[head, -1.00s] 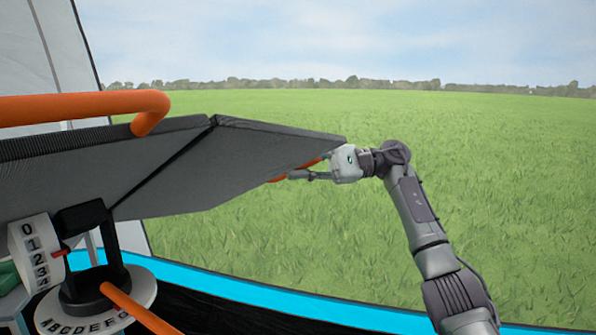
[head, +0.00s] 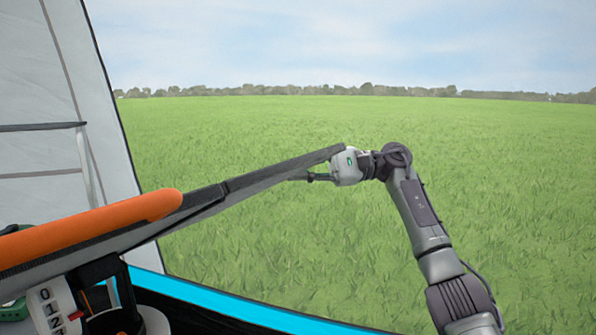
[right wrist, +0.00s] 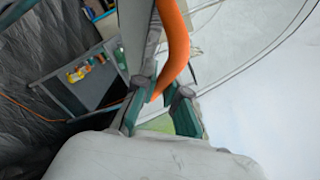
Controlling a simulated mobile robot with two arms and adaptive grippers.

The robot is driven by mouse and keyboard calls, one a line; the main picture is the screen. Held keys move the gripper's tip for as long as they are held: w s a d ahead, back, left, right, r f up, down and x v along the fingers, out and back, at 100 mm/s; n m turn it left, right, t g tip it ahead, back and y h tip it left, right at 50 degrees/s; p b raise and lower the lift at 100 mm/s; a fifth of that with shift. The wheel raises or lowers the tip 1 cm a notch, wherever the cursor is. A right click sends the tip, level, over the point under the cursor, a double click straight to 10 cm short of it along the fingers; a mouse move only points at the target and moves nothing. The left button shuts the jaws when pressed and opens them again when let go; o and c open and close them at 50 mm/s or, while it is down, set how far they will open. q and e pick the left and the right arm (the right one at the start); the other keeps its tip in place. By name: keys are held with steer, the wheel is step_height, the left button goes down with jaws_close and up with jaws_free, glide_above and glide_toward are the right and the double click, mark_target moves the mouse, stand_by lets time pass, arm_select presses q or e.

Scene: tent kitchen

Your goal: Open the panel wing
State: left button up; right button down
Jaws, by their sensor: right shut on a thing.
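The panel wing (head: 285,172) is a thin grey board, seen nearly edge-on in the head view. It slopes up to the right from a seam beside the grey panel with an orange bar (head: 150,207). My right gripper (head: 312,177) is at the wing's far right end, just below its edge. My left gripper is not in view.
A white dial with numbers (head: 50,308) stands below the panel at lower left. A pale tent wall (head: 50,100) rises at left, and a blue strip (head: 230,302) edges the floor. Beyond is open grass. A grey tray with small coloured items (right wrist: 88,76) shows in the wrist view.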

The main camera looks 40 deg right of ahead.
steer(key=shift+r, duration=0.35)
steer(key=c, duration=1.2)
jaws_free()
steer(key=shift+w, duration=0.15)
steer(key=shift+f, duration=0.1)
steer(key=shift+f, duration=0.2)
